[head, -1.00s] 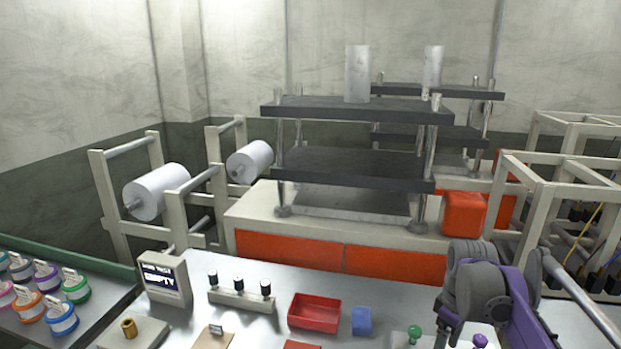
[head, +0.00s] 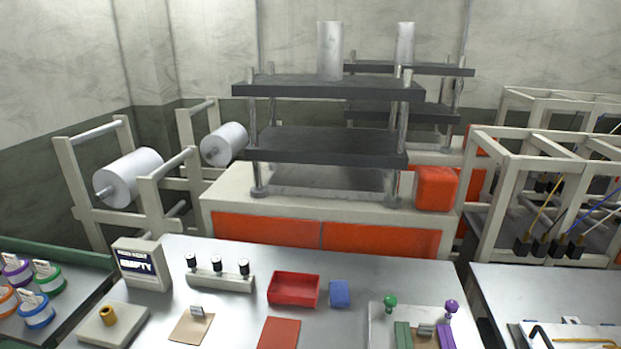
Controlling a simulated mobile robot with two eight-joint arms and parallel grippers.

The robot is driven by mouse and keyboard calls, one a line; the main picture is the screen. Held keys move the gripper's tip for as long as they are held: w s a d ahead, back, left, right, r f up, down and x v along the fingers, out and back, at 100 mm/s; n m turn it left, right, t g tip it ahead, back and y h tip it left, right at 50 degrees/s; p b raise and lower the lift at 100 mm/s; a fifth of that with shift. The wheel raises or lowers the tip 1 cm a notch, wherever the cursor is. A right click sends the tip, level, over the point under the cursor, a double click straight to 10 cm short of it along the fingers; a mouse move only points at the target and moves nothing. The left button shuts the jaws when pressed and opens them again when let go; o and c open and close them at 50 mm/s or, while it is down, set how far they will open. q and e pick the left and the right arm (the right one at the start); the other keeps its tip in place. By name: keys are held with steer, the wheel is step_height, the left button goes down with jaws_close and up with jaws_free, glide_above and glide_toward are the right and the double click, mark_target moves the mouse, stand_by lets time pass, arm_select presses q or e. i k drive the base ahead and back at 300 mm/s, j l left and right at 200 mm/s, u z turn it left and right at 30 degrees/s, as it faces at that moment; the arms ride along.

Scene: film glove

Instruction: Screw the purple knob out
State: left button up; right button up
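The purple knob (head: 451,307) stands at the right end of the metal table, on a light plate (head: 381,329). It sits just behind a purple block (head: 446,337). A green knob (head: 390,302) stands to its left on the same plate, with a green block (head: 402,335) in front of it. A small grey-green piece (head: 425,330) lies between the two blocks. How far the purple knob is threaded in cannot be told. Neither of my grippers shows in the head view.
A red tray (head: 293,304), a blue block (head: 339,294) and a red flat piece (head: 279,333) lie left of the plate. A display box (head: 142,264) and a stand with black-topped posts (head: 220,283) are further left. A second table (head: 560,296) is at the right.

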mark_target(452, 305)
steer(key=z, duration=1.25)
